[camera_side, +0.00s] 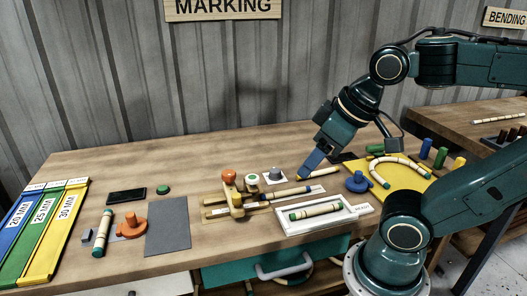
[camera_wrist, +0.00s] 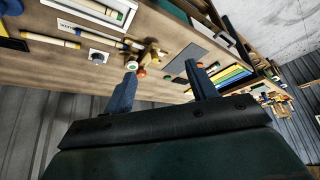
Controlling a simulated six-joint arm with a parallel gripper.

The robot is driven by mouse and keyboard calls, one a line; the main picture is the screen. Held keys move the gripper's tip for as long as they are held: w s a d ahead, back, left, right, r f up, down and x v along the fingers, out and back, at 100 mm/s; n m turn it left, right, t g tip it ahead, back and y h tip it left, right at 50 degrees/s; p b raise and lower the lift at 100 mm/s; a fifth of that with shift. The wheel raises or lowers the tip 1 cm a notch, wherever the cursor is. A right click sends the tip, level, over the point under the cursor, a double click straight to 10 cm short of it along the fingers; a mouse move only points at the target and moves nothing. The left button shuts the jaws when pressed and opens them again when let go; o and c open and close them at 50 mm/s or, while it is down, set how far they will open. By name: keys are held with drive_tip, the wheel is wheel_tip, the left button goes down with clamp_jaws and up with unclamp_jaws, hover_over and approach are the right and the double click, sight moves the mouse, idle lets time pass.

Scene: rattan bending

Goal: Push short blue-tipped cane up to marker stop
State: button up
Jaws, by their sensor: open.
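The short blue-tipped cane (camera_side: 288,192) lies flat on the bench in the side view. Its left end points toward the wooden marker jig (camera_side: 236,196), which has an orange knob. I cannot tell how wide a gap is left between the cane and the jig's stop. My gripper (camera_side: 306,172) is tilted down, with its blue fingertips low near the cane's right end. I cannot tell whether they touch it. In the wrist view, my gripper (camera_wrist: 162,76) shows two fingers spread apart with nothing between them.
A white tray (camera_side: 345,222) holding green-tipped cane sits in front. A grey button (camera_side: 275,175) is behind the cane. A blue fixture (camera_side: 358,182) and a yellow bending board (camera_side: 415,184) lie to the right. A grey mat (camera_side: 168,229) lies left of the jig.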

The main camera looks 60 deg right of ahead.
drive_tip(key=c, duration=0.6)
drive_tip(key=shift+w+d+m, duration=0.15)
drive_tip(key=shift+w+m, duration=0.05)
drive_tip(key=shift+m, duration=0.1)
drive_tip(key=c, duration=0.4)
drive_tip(key=shift+w+d+m, duration=0.2)
drive_tip(key=shift+d+m, duration=0.05)
drive_tip(key=shift+m, duration=0.05)
clamp_jaws()
drive_tip(key=w+d+f+m+g+h, duration=0.1)
drive_tip(key=w+d+f+m+g, duration=0.1)
drive_tip(key=d+f+m, duration=0.3)
drive_tip(key=w+d+f+m+g, duration=0.2)
drive_tip(key=d+f+m, duration=0.3)
drive_tip(key=d+m, duration=0.7)
drive_tip(key=w+d+f+m+g+h, duration=0.1)
drive_tip(key=d+f+m+g, duration=0.3)
drive_tip(key=d+m, duration=0.4)
drive_tip(key=shift+w+d+f+m+h, duration=0.2)
drive_tip(key=shift+w+f+m+h, duration=0.15)
drive_tip(key=shift+w+f, duration=0.2)
